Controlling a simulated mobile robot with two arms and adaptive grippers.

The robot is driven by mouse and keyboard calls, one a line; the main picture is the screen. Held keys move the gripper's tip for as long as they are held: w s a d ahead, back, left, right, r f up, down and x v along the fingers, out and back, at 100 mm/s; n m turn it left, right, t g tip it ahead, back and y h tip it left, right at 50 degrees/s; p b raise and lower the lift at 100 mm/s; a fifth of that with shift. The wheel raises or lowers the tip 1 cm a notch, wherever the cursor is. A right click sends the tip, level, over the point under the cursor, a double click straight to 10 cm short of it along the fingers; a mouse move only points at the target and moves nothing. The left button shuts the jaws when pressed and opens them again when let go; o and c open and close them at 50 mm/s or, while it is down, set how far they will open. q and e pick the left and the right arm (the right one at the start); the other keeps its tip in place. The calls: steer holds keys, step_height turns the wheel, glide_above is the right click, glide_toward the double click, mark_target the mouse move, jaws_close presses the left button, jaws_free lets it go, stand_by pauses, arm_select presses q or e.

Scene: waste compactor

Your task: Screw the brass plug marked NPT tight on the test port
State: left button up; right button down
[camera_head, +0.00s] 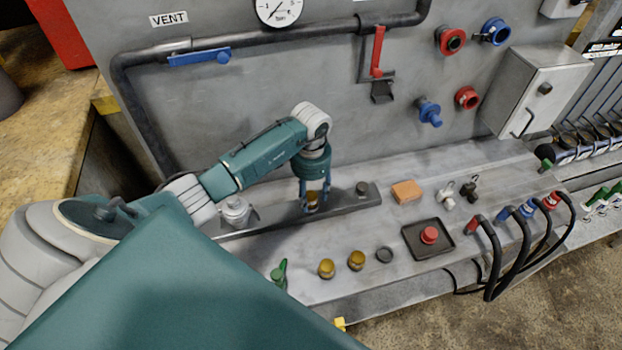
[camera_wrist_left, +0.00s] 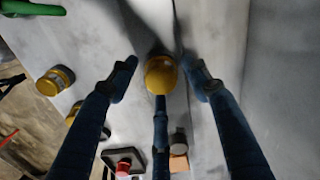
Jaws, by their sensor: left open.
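My left gripper (camera_head: 314,188) points down over the dark metal rail (camera_head: 270,221) on the bench. Its fingers are open around a brass-coloured plug (camera_head: 313,201). In the left wrist view the plug (camera_wrist_left: 160,74) lies between the spread fingers, with gaps at the two side ones; whether the third finger touches it I cannot tell. The port under it is hidden. Two more brass-coloured plugs, one on the left (camera_head: 326,268) and one on the right (camera_head: 356,260), stand at the bench front. No NPT marking is readable on any plug. My right gripper is not in view.
A dark cap (camera_head: 362,188) is on the rail right of the gripper, and a silver fitting (camera_head: 236,210) is at its left. An orange block (camera_head: 406,192), a grey ring (camera_head: 384,254) and a black tray (camera_head: 414,226) with a red knob are farther right. A panel with pipes stands behind.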

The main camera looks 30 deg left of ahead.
arm_select(q)
steer(key=shift+c, duration=0.2)
jaws_close()
steer(key=m, duration=0.3)
steer(key=shift+a+f+b, duration=0.1)
steer(key=shift+a+b, duration=0.05)
steer(key=shift+b, duration=0.25)
steer(key=shift+m, duration=1.1)
steer(key=m+b, duration=0.1)
steer(key=m, duration=0.2)
steer(key=shift+w+f, duration=0.1)
steer(key=shift+m+b, duration=0.35)
steer(key=shift+m, duration=0.75)
